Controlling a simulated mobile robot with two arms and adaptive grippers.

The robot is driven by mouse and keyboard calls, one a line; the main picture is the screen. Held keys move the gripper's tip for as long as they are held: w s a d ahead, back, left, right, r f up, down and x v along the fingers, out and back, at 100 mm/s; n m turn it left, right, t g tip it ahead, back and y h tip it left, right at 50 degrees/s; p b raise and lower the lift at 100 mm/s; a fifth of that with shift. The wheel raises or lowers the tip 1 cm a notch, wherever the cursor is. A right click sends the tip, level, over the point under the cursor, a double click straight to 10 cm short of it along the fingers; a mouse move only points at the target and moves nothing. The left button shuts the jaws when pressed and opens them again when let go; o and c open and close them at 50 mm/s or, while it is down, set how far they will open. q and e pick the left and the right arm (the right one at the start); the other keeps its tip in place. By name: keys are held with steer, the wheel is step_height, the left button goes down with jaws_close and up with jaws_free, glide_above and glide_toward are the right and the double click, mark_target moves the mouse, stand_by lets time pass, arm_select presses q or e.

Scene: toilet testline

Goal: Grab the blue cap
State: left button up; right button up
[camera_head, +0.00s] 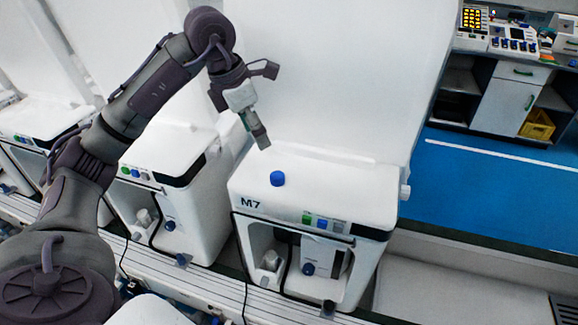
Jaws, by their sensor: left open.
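The blue cap (277,178) stands on the flat white top of the machine marked M7 (330,195), near its left side. My left gripper (262,140) hangs above and slightly left of the cap, pointing down, apart from it. It is open, and I see nothing between its fingers. The fingers show nearly edge-on, so the gap between them is hard to see. My right gripper is not in view.
A tall white panel (340,80) rises behind the machine's top. Similar white machines (175,160) stand to the left along a rail. Blue floor (480,190) lies at right, with a cabinet (508,100) and a yellow crate (538,126) farther back.

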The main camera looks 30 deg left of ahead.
mark_target(277, 175)
arm_select(q)
steer(key=f, duration=0.2)
steer(key=d+f+p, duration=0.1)
steer(key=f, duration=0.2)
steer(key=shift+s+d+f, duration=0.1)
steer(key=shift+s+f, duration=0.05)
steer(key=shift+f, duration=0.05)
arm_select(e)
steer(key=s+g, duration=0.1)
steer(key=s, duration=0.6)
arm_select(q)
steer(key=shift+w+d+f, duration=0.1)
steer(key=shift+w+f, duration=0.45)
steer(key=shift+f, duration=0.35)
steer(key=shift+w+d+f+p, duration=0.1)
steer(key=shift+d+f+p, duration=0.25)
steer(key=shift+f+p, duration=0.25)
steer(key=p+x, duration=0.1)
steer(key=x, duration=0.2)
steer(key=shift+w+d, duration=0.2)
steer(key=shift+w, duration=0.05)
steer(key=shift+f, duration=0.3)
steer(key=c, duration=0.7)
steer(key=shift+c, duration=0.7)
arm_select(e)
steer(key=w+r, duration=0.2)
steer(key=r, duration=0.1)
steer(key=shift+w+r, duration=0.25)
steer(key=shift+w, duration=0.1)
